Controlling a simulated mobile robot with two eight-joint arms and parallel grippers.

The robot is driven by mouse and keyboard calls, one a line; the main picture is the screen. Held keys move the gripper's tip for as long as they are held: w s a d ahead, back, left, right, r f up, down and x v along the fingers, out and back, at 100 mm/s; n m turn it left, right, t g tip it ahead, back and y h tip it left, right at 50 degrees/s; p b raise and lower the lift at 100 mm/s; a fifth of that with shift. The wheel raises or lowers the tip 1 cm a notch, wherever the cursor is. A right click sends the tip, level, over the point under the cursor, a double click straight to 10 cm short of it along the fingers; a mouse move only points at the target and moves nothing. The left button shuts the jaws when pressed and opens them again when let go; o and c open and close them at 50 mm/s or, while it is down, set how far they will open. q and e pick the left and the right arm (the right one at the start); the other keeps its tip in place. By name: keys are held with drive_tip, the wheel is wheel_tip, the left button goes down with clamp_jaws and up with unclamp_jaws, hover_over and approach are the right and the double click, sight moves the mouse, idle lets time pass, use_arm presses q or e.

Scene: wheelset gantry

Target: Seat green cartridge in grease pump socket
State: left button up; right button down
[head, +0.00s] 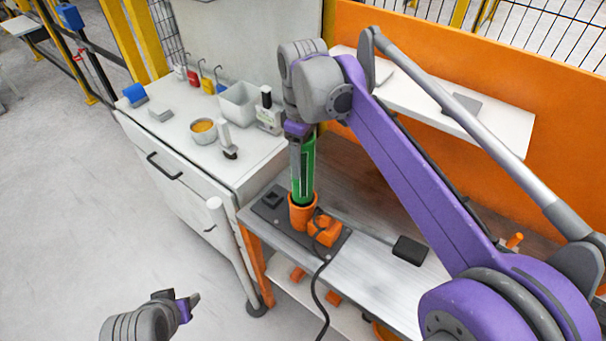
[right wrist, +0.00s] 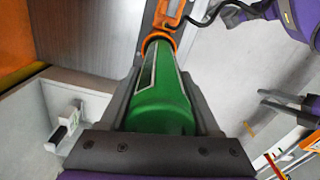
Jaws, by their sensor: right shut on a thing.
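The green cartridge (head: 308,165) stands upright with its lower end at the orange socket (head: 302,212) of the grease pump on the bench. My right gripper (head: 302,160) is shut on the cartridge from above. In the right wrist view the cartridge (right wrist: 163,97) lies between the two fingers of my right gripper (right wrist: 160,100), with its far end at the orange socket ring (right wrist: 157,42). How deep it sits inside the socket I cannot tell. My left gripper (head: 187,305) is at the lower left, away from the bench, and its fingers are too unclear to judge.
The pump's dark base plate (head: 335,243) carries an orange pump body (head: 324,231) with a black hose. A black block (head: 409,251) lies on the bench to the right. The white cabinet (head: 215,165) on the left holds a bowl (head: 203,131), a bin (head: 238,103) and small tools.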

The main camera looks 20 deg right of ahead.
sight(303, 169)
wheel_tip(303, 169, down, 5)
drive_tip(key=shift+f+b, duration=0.1)
drive_tip(key=shift+b, duration=1)
drive_tip(key=shift+s, duration=0.1)
drive_tip(key=shift+w+r, duration=0.2)
drive_tip(key=shift+w, duration=0.05)
drive_tip(key=shift+c, duration=0.6)
unclamp_jaws()
use_arm(q)
drive_tip(key=f, duration=0.1)
drive_tip(key=s+f, duration=0.1)
drive_tip(key=f, duration=0.1)
drive_tip(key=shift+s+f, duration=0.25)
drive_tip(key=shift+f, duration=0.05)
use_arm(e)
drive_tip(key=shift+s, duration=0.1)
use_arm(q)
drive_tip(key=shift+w, duration=0.1)
use_arm(e)
drive_tip(key=shift+r, duration=0.15)
drive_tip(key=shift+r, duration=0.35)
wheel_tip(303, 169, up, 11)
drive_tip(key=shift+r+p, duration=0.1)
drive_tip(key=shift+p, duration=0.75)
use_arm(q)
drive_tip(key=shift+w+r, duration=0.2)
drive_tip(key=shift+r, duration=0.35)
drive_tip(key=shift+w+r, duration=0.2)
drive_tip(key=shift+r, duration=0.3)
